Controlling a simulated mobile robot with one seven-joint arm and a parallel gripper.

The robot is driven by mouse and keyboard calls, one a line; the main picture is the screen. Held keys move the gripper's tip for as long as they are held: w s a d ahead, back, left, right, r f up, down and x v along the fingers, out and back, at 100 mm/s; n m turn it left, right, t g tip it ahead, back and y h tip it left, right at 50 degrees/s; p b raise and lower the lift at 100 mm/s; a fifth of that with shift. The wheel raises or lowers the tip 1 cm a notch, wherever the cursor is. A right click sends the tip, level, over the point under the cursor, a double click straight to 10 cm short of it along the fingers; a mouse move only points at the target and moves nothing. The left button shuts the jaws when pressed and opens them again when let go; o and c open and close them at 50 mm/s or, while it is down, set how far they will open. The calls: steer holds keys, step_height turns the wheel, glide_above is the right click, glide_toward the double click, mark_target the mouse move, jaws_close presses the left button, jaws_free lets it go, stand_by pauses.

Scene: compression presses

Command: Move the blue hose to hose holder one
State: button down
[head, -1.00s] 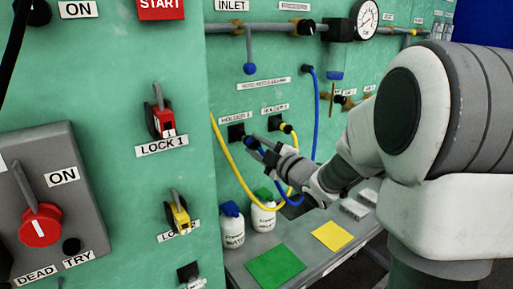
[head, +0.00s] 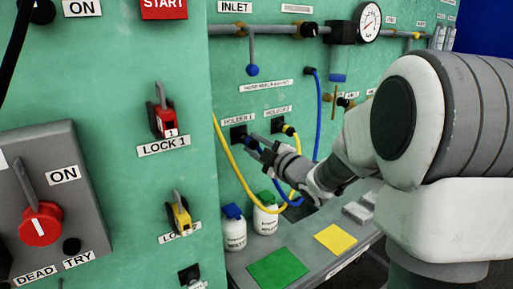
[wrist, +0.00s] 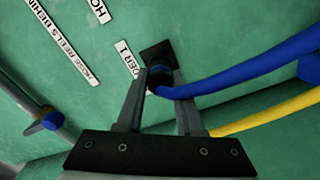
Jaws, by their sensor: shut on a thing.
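My gripper (head: 252,142) is at the green panel, right beside hose holder one (head: 239,134), a black square socket under the label HOLDER 1. In the wrist view the two fingers (wrist: 160,84) are shut on the end of the blue hose (wrist: 245,67). That end lies just in front of the black square of holder one (wrist: 157,52); I cannot tell whether it is seated in it. The rest of the blue hose (head: 317,115) runs from a high fitting down the panel and loops below my gripper.
The yellow hose (head: 228,155) hangs beside and below my gripper, with one end at holder two (head: 289,130). Two white bottles (head: 234,232) stand on the shelf below, near a green mat (head: 278,268) and a yellow mat (head: 336,239). A lever with a blue knob (head: 252,70) hangs above.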

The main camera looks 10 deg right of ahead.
steer(key=shift+w+a, duration=0.3)
steer(key=shift+w, duration=0.35)
steer(key=shift+c, duration=2.3)
jaws_free()
steer(key=v, duration=1.7)
steer(key=shift+s, duration=0.2)
steer(key=shift+d, duration=0.1)
